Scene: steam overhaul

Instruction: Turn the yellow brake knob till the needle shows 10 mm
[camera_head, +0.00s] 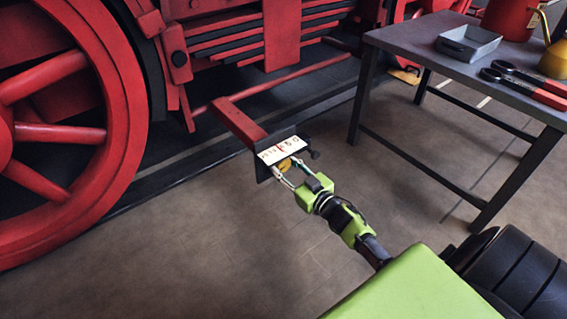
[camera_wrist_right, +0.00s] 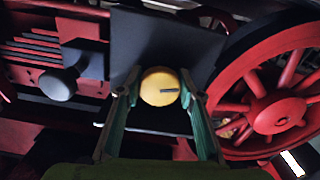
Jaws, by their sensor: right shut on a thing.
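The yellow brake knob (camera_head: 284,165) sits on the near face of a dark plate below a white scale (camera_head: 270,156). In the right wrist view the round knob (camera_wrist_right: 158,85) faces me, with a dark mark running from its middle to the right. The scale carries dark figures and a thin red needle around its middle, but they are too small to read surely. My right gripper (camera_head: 289,172) is shut on the knob, one finger on each side, as the right wrist view (camera_wrist_right: 160,95) also shows. My left gripper is not in view.
A red bar (camera_head: 238,122) carries the plate out from the locomotive. A large red wheel (camera_head: 62,130) stands at the left. A dark table (camera_head: 425,50) at the right holds a grey tray (camera_head: 468,43) and red-handled tools (camera_head: 535,90). The floor around my right arm is clear.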

